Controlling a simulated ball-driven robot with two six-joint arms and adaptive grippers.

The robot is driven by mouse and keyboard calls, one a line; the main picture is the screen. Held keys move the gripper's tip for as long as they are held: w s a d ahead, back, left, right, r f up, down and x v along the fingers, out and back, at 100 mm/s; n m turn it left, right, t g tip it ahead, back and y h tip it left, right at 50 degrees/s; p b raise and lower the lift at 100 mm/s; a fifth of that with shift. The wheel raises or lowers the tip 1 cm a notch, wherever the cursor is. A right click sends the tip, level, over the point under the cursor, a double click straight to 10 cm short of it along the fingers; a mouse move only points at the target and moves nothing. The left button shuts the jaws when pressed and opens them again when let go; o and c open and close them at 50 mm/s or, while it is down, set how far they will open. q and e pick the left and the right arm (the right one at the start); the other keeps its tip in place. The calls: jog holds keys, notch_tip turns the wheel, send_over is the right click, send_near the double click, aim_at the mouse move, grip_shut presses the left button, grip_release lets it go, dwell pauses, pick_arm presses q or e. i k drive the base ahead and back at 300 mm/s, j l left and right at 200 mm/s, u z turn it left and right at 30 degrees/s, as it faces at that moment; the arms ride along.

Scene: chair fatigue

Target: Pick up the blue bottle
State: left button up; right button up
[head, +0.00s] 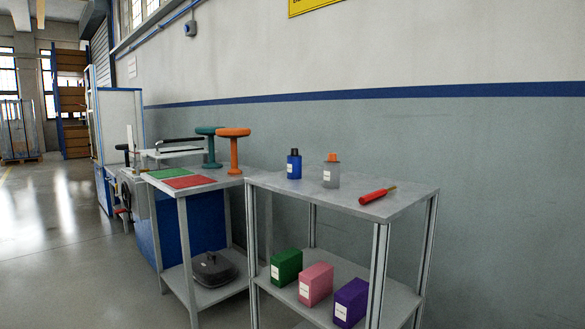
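The blue bottle (294,166) stands upright on the top shelf of the grey metal cart (325,197), towards its back left. It has a dark cap and a white label. A grey bottle with an orange cap (331,173) stands a little to its right, apart from it. Neither of my grippers shows in the head view, and nothing touches the blue bottle.
A red-handled screwdriver (376,196) lies on the cart top at right. Green (286,267), pink (316,284) and purple (350,303) boxes stand on its lower shelf. A second table (208,183) at left holds green and red mats and teal and orange stands. The wall is close behind.

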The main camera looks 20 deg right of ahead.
aim_at(294, 163)
jog(key=i+j+z, duration=0.1)
jog(key=i+z, duration=0.4)
jog(key=i+j+z, duration=0.25)
jog(key=z, duration=0.25)
jog(key=i+j+z, duration=0.3)
jog(key=z, duration=0.2)
jog(key=i+j+z, duration=0.15)
jog(key=j+z, duration=0.35)
